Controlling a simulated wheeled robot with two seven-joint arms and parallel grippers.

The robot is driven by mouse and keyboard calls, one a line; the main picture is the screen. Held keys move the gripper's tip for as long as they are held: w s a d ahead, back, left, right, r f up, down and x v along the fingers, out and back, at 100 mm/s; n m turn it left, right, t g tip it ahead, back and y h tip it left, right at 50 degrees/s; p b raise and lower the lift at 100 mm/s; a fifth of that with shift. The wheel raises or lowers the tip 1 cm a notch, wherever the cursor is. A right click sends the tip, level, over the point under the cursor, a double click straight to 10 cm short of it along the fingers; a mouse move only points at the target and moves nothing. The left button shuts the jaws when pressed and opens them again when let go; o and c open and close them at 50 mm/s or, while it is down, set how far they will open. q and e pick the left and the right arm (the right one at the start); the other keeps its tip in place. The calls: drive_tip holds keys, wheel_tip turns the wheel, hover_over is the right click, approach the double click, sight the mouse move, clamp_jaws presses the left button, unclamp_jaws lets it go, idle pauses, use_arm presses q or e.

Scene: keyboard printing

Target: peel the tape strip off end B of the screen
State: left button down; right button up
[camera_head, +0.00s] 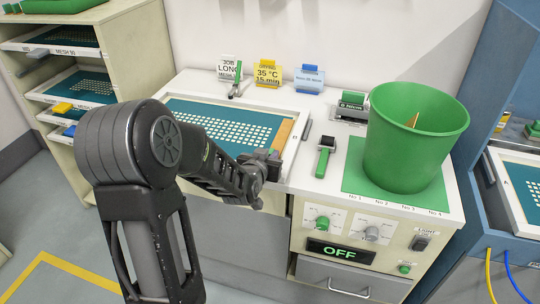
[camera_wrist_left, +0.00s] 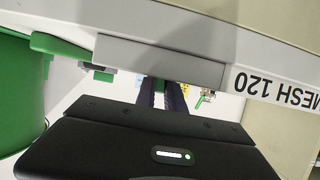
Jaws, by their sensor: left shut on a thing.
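The screen (camera_head: 175,98) lies flat on the bench, a pale frame around teal mesh with rows of pale key openings. A tan tape strip (camera_head: 284,133) runs along its right end; I cannot read an end letter there. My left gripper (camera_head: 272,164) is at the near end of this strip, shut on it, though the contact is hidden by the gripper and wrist. In the left wrist view the dark fingers (camera_wrist_left: 162,94) show partly behind the screen's frame (camera_wrist_left: 210,35), which is marked MESH 120. My right gripper is not in view.
A green bin (camera_head: 415,145) stands on a green mat at the right. A green-handled tool (camera_head: 323,160) lies between the screen and the mat. Small signs (camera_head: 267,75) stand behind the screen. A shelf rack (camera_head: 75,75) holds more screens at the left. The panel reads OFF (camera_head: 338,252).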

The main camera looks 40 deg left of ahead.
use_arm(q)
drive_tip(key=shift+r, duration=0.15)
drive_tip(key=shift+r+p, duration=1.25)
drive_tip(key=shift+r, duration=0.4)
drive_tip(key=shift+r, duration=0.1)
wheel_tip(320, 180, up, 4)
drive_tip(key=p, duration=0.3)
